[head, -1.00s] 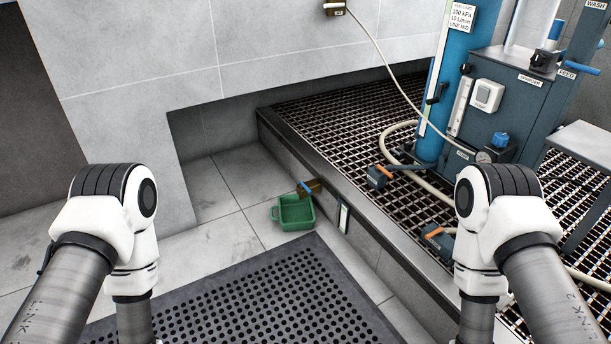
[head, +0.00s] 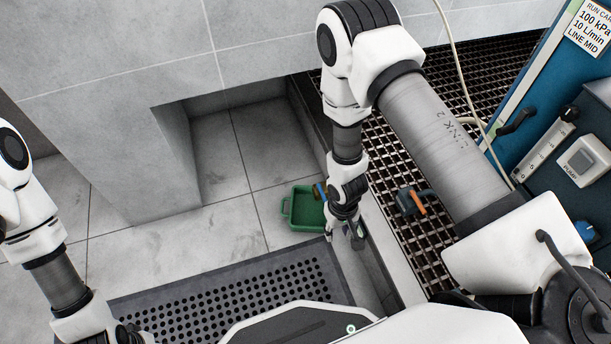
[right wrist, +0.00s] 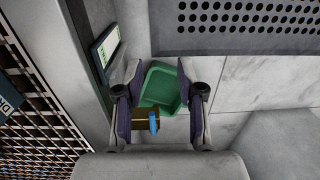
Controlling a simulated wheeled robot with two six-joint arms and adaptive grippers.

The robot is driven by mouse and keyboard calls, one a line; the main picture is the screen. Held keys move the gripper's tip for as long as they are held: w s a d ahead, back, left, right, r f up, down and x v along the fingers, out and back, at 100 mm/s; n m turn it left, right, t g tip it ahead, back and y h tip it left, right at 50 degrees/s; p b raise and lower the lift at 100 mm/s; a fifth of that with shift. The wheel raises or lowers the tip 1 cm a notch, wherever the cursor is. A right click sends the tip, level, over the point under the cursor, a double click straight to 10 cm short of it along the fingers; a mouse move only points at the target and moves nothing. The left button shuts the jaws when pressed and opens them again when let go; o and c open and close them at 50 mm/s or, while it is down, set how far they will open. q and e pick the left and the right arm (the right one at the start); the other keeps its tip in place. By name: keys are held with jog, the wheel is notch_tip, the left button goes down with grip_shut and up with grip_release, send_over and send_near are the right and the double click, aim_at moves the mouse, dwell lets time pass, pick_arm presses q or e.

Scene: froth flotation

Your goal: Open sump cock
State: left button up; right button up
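The sump cock is a small brass valve (right wrist: 147,113) with a blue lever (right wrist: 154,121), low on the side of the grated platform. In the head view the valve (head: 320,191) is partly hidden behind my right wrist. A green tray (head: 305,212) stands on the floor beneath it; the tray (right wrist: 160,88) also shows between my fingers in the right wrist view. My right gripper (right wrist: 160,78) is open and points down, with the cock between its spread fingers; contact cannot be told. In the head view my right gripper (head: 345,236) is beside the tray. My left gripper is below the picture.
The grated platform (head: 392,160) with its raised edge runs along the right. An orange-handled valve (head: 412,203) sits on it. A black perforated mat (head: 215,312) lies in front. A label plate (right wrist: 106,47) is on the platform side near the gripper. Floor left of the tray is clear.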

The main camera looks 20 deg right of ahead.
jog(key=w+h, duration=0.1)
jog(key=w, duration=0.7)
jog(key=h+b, duration=0.2)
send_near(322, 193)
jog(key=b+x, duration=0.4)
jog(key=x, duration=0.4)
pick_arm(q)
notch_tip(322, 193, down, 7)
jog(key=shift+w, duration=0.15)
jog(key=shift+r, duration=0.1)
pick_arm(e)
grip_shut()
